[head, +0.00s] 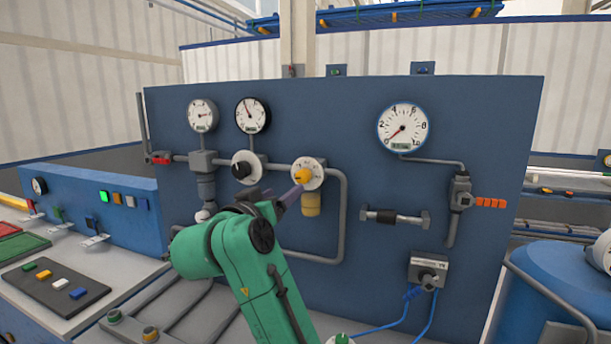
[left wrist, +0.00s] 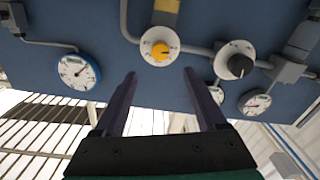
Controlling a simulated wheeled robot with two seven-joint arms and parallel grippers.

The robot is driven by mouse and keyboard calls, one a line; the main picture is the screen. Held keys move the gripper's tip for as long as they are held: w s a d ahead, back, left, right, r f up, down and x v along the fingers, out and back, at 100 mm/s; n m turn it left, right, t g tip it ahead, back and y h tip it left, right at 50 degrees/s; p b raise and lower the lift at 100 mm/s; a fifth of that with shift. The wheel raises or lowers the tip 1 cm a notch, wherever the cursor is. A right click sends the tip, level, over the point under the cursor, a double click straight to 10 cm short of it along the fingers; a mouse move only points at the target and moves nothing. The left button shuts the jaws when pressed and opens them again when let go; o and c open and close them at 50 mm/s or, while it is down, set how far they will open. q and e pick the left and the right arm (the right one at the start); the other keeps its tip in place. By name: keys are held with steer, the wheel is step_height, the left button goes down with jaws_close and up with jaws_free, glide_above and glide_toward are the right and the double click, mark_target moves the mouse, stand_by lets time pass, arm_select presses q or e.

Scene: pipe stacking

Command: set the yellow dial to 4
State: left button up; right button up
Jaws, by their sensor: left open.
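The yellow dial (head: 303,175) is a knob on a round white scale plate on the blue panel, in the middle of the head view. It also shows in the left wrist view (left wrist: 160,51), upside down; the scale marks are too small to read. My left gripper (head: 293,193) is in front of the panel, just below and left of the dial in the head view. In the left wrist view its two fingers (left wrist: 160,75) are apart and empty, with the dial beyond the gap between their tips. Contact with the dial does not show. My right gripper is not in view.
A black dial (head: 245,167) is left of the yellow one. Grey pipes and a yellow cylinder (head: 311,205) surround it. Gauges (head: 403,128) sit higher on the panel (head: 350,100). An orange-handled valve (head: 490,202) is at right. A button bench (head: 75,262) is at left.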

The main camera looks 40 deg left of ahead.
mark_target(301, 178)
arm_select(q)
steer(key=p+x, duration=0.4)
steer(key=x, duration=0.8)
steer(key=shift+s+r, duration=0.1)
steer(key=shift+s, duration=0.15)
steer(key=shift+c, duration=0.8)
steer(key=shift+w, duration=0.15)
jaws_close()
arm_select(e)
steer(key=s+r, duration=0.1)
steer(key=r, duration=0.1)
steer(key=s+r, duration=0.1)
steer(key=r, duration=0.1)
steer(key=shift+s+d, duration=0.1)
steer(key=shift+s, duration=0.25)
